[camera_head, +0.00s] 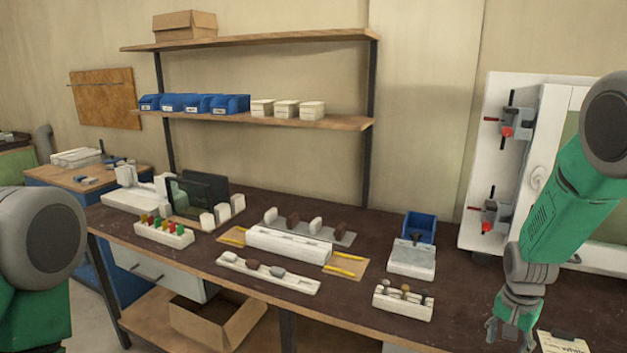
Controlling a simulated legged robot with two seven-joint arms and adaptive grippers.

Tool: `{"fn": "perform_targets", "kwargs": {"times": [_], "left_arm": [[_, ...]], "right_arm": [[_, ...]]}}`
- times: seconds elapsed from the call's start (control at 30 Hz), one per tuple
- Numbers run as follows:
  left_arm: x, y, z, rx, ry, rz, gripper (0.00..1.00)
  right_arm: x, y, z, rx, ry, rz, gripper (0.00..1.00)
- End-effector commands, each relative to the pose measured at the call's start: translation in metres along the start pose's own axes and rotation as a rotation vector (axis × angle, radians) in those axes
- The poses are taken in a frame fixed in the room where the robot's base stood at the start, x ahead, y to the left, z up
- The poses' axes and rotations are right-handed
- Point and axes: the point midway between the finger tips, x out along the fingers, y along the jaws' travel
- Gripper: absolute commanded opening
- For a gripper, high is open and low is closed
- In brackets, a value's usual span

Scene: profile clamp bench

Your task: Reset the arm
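My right arm, green and grey, comes in from the right edge. Its gripper (509,336) points down over the front right of the dark bench (460,290). The fingers look spread apart, and I see nothing between them. On the left, only a grey joint and a green link of my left arm show. My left gripper is out of the picture.
A white panel with two red-handled clamps (507,130) (489,225) stands behind my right arm. A white holder (403,302) is left of the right gripper. A white profile block (289,245), a blue bin (420,227) and a label card (563,342) are on the bench.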

Motion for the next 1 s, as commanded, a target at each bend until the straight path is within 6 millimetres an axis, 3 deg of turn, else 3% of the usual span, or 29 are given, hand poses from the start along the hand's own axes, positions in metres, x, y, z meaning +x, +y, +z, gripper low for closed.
{"fn": "perform_targets", "kwargs": {"times": [0.03,0.17,0.2,0.3,0.43,0.5,0.63,0.8,1.0], "left_arm": [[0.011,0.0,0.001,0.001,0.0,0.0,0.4],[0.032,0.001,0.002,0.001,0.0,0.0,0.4],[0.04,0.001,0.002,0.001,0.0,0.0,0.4],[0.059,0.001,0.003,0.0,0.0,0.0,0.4],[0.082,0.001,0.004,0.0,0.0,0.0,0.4],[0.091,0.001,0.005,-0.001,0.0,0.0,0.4],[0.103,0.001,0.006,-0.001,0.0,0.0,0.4],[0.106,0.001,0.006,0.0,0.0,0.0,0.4],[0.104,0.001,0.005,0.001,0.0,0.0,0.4]], "right_arm": [[0.027,0.006,0.019,-0.055,0.001,0.012,0.45],[0.091,0.027,0.077,-0.243,0.016,0.025,0.45],[0.111,0.038,0.099,-0.318,0.019,0.028,0.45],[0.155,0.066,0.157,-0.51,0.026,0.022,0.45],[0.193,0.108,0.227,-0.755,0.019,-0.005,0.45],[0.204,0.129,0.258,-0.863,0.013,-0.028,0.45],[0.211,0.155,0.296,-1.008,0.004,-0.07,0.45],[0.209,0.167,0.311,-1.074,0.004,-0.098,0.45],[0.206,0.165,0.313,-1.077,0.009,-0.095,0.45]]}}
